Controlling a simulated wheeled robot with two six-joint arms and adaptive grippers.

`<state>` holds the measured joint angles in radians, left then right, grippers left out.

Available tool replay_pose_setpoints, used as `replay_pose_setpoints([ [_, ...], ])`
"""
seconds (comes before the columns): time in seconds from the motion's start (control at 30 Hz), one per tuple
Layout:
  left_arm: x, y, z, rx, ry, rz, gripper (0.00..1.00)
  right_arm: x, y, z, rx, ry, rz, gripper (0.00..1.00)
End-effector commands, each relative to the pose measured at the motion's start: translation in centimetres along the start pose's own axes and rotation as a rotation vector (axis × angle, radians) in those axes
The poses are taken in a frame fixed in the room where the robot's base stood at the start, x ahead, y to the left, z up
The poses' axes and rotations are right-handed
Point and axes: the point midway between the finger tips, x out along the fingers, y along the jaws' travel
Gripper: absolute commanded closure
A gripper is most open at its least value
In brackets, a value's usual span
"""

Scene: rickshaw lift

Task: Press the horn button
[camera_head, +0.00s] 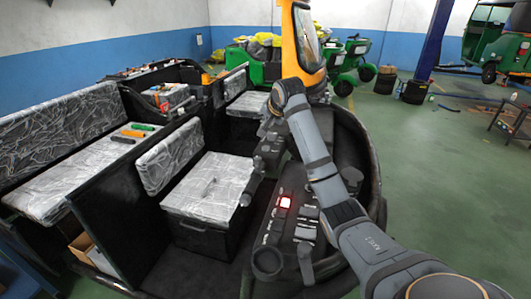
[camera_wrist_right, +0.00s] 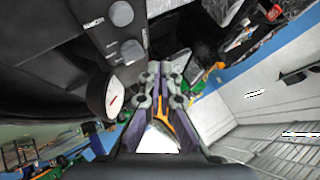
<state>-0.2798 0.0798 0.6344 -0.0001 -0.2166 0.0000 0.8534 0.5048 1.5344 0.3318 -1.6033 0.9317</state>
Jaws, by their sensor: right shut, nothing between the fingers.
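My right arm comes in from the lower right of the head view and bends down over the dashboard. My right gripper (camera_head: 247,192) is at its end, beside the dark control panel (camera_head: 262,232). In the wrist view the fingers of the right gripper (camera_wrist_right: 162,70) are together, with nothing between them. A lit red-white button (camera_head: 284,202) glows on the panel, right of the gripper. The wrist view shows round dark knobs or buttons (camera_wrist_right: 121,13) with small white labels too small to read. I cannot tell which is the horn button. My left gripper is not in view.
A round white gauge (camera_wrist_right: 114,97) is left of the fingers in the wrist view. A plastic-covered front seat (camera_head: 205,187) stands left of the panel. A bench (camera_head: 75,175) with tools is further left.

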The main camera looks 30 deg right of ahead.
Motion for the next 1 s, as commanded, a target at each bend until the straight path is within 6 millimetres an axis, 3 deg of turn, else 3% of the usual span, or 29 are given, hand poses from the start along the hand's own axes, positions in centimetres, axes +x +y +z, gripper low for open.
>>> replay_pose_setpoints([
  [0.03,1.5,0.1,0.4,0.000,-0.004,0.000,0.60,1.1,0.8,0.8,0.000,0.000,0.000,1.00],
  [0.2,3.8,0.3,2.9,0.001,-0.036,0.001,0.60,2.9,2.1,2.1,0.000,0.000,0.000,1.00],
  [0.33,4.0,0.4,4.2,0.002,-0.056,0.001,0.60,3.7,2.7,2.7,0.000,0.000,0.001,1.00],
  [1.0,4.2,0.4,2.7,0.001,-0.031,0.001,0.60,4.1,3.0,3.0,0.000,0.000,0.000,1.00],
])
